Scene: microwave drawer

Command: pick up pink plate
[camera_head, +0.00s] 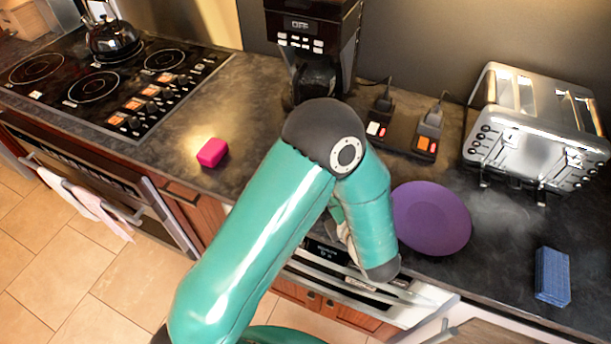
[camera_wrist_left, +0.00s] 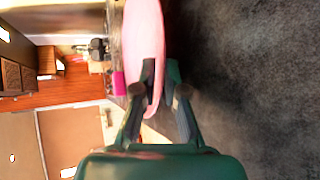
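A round plate (camera_head: 432,217) lies on the dark counter near its front edge in the head view, where it looks purple. In the left wrist view the plate (camera_wrist_left: 143,35) looks pink and is seen nearly edge-on. My left gripper (camera_wrist_left: 161,80) is at the plate's near rim, one finger over its upper face and the other on the counter side. In the head view my own left arm hides the gripper. My right gripper is not in view.
A silver toaster (camera_head: 535,125) stands behind the plate, and a blue sponge (camera_head: 552,276) lies to its right. A pink block (camera_head: 212,152) lies on the left counter. A coffee maker (camera_head: 318,45), switches (camera_head: 402,130) and a stovetop (camera_head: 110,80) are farther back.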

